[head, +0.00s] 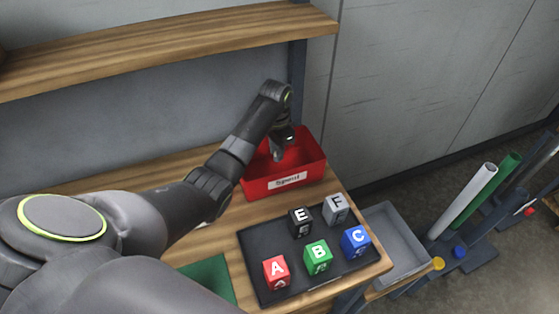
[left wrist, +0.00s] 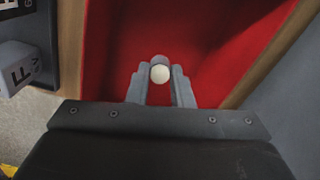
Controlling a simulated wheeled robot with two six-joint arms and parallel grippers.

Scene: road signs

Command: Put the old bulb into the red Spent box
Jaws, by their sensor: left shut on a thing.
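The red Spent box (head: 287,181) stands on the wooden table, with a white "Spent" label on its front. My left gripper (head: 277,154) reaches down into the box opening. In the left wrist view my left gripper (left wrist: 159,80) is shut on the old bulb (left wrist: 159,73), a round whitish end between the fingers. The red box (left wrist: 115,45) fills the view behind the bulb. I cannot tell how far the bulb is above the box floor. In the head view the bulb is hidden or too small to make out. My right gripper is not in view.
A dark tray (head: 259,248) with several lettered cubes lies in front of the box. A wooden shelf (head: 170,45) runs above the table. A grey bin (head: 393,236) sits beyond the table's right edge. Upright tubes (head: 468,197) stand at the right.

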